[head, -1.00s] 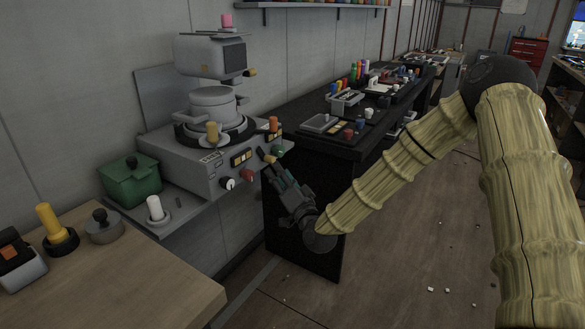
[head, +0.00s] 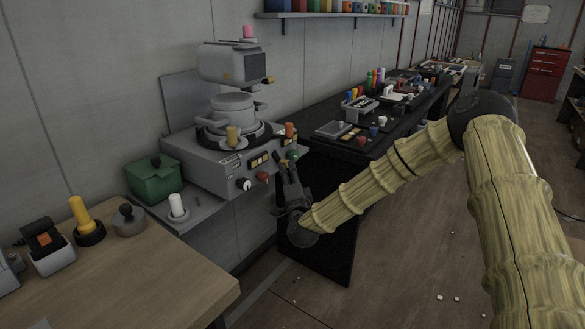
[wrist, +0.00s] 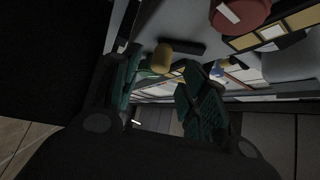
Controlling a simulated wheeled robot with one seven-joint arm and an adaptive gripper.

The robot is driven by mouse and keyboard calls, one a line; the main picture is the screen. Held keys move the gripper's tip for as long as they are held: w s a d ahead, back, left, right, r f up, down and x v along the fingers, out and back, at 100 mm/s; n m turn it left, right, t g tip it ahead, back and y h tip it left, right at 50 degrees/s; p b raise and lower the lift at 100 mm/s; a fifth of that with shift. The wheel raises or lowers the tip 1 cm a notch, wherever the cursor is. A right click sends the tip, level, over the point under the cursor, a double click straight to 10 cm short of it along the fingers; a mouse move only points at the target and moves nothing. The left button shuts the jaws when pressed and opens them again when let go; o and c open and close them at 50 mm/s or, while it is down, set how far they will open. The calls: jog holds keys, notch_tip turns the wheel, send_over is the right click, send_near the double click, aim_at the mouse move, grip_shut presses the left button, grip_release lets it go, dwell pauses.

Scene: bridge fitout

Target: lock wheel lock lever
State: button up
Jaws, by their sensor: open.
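A grey console (head: 205,168) stands on a grey shelf, with a round turntable-like wheel and a grey machine head on top. A small yellow-tan knob, which looks like the lever's end, sits at the console's front right; it shows clearly in the wrist view as a yellow knob (wrist: 162,58) on a dark bar. I cannot tell for sure that this is the wheel lock lever. My gripper (head: 285,168) is open just in front of the console's right end. In the wrist view its green-padded fingers (wrist: 160,75) stand either side of the knob, with no clear contact.
A red knob (head: 262,177) and a white knob (head: 243,184) lie left of my gripper on the console front. A black bench (head: 318,170) is close on the right. Floor space is open right.

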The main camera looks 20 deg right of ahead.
aim_at(287, 167)
jog(key=shift+x, duration=1.75)
grip_shut()
